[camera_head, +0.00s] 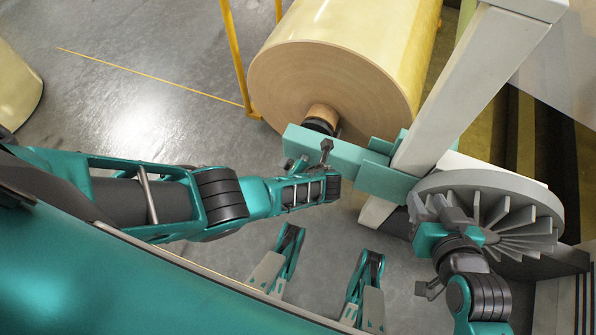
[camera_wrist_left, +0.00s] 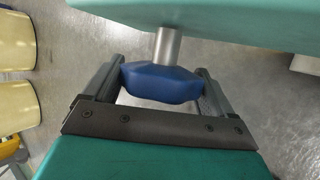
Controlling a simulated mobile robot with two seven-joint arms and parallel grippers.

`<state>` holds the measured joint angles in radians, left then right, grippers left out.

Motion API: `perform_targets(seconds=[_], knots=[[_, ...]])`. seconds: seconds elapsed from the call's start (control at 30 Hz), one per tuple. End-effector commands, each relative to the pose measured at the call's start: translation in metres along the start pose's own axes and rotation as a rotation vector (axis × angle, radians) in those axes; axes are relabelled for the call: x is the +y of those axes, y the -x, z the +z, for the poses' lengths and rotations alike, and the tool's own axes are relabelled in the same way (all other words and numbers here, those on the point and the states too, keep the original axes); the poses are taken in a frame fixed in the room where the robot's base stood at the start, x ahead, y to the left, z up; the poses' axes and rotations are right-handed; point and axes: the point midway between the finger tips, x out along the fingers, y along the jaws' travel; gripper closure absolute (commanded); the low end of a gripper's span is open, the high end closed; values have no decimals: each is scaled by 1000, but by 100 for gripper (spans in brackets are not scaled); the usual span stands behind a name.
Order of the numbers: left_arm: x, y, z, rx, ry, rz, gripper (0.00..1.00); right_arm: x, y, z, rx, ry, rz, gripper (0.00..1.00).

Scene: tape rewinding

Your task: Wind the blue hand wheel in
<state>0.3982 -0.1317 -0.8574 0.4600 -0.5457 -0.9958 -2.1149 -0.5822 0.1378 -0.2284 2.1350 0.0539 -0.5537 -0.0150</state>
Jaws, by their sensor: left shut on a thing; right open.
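The blue hand wheel (camera_wrist_left: 162,83) shows in the left wrist view, on a short steel shaft (camera_wrist_left: 167,46) that runs up to a teal part. My left gripper (camera_wrist_left: 160,88) is shut on it, with one finger at each side. In the head view my left arm reaches in from the left to the teal bar (camera_head: 352,157) at the end of the big roll (camera_head: 330,85). The hand wheel is hidden there. My right gripper (camera_head: 453,211) is open, in front of the grey finned disc (camera_head: 515,215) at the right. I cannot tell whether it touches the disc.
A slanted pale frame beam (camera_head: 470,85) rises between the roll and the finned disc. A yellow rail (camera_head: 236,60) stands left of the roll. Another roll (camera_head: 18,85) is at the far left. The grey floor (camera_head: 130,110) between them is clear.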

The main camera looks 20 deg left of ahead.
Motion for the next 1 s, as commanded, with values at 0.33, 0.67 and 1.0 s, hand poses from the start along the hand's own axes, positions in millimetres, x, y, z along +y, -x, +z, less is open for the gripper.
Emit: perform_targets(seconds=[0.33, 0.67, 1.0], knots=[[1, -1, -2, 6, -5, 14, 45, -2, -1, -1, 0, -2, -3, 57], [1, 0, -2, 5, -4, 12, 0, 0, -2, 0, -1, 2, -2, 57], [6, 5, 0, 4, -3, 11, 0, 0, 3, -7, 2, 4, 1, 57]])
